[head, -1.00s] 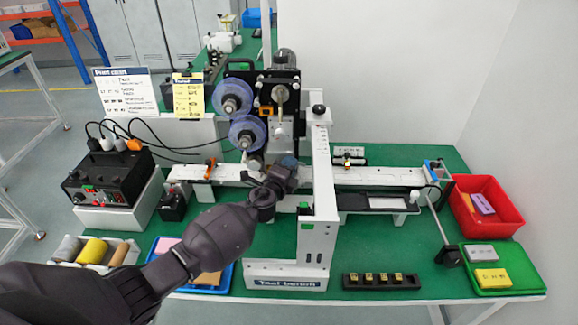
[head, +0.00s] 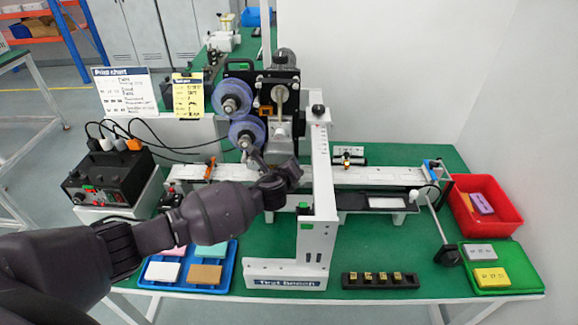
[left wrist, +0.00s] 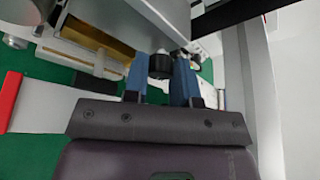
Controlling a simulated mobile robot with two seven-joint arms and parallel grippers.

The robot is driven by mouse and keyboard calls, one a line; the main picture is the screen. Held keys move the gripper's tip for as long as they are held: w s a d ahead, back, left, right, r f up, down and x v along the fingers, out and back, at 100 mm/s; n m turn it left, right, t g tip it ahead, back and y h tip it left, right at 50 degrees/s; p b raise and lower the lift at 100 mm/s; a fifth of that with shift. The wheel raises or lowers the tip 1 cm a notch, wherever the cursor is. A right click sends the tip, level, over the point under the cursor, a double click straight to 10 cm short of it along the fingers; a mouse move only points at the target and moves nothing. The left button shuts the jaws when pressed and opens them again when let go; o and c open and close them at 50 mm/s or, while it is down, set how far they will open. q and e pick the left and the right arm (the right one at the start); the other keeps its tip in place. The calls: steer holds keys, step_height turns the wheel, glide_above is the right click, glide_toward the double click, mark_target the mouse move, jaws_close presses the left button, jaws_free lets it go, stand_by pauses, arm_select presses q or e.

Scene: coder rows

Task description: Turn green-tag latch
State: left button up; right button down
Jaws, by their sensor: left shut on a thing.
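A white upright frame (head: 318,170) of the test bench carries a green tag (head: 305,206) on its front post. A second green mark (head: 306,227) shows just below it. My left gripper (head: 291,168) is beside the left of this frame, below the blue-purple reels. In the left wrist view its blue fingers (left wrist: 161,80) are closed around a black round knob (left wrist: 160,65) under a grey metal block (left wrist: 135,25). No green tag shows on the knob, so I cannot tell whether it is the latch. The hand hides that spot in the head view. My right gripper is out of view.
A black control box (head: 108,178) and cables stand left. A blue tray (head: 222,278) of coloured blocks lies in front, partly behind my arm. A black strip (head: 380,281) with yellow pieces, a red bin (head: 507,218) and a green tray (head: 531,278) are right.

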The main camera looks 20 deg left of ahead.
arm_select(q)
steer(key=shift+d+r+m+g+y, duration=0.1)
steer(key=shift+m+g+y, duration=0.2)
steer(key=shift+m+y, duration=0.55)
steer(key=shift+m+g+y, duration=0.3)
steer(key=shift+m+y, duration=0.05)
steer(key=shift+m, duration=1)
steer(key=o, duration=0.9)
steer(key=shift+r, duration=0.15)
step_height(320, 180, up, 20)
steer(key=shift+f+b, duration=0.15)
steer(key=shift+b, duration=0.25)
steer(key=shift+f, duration=0.1)
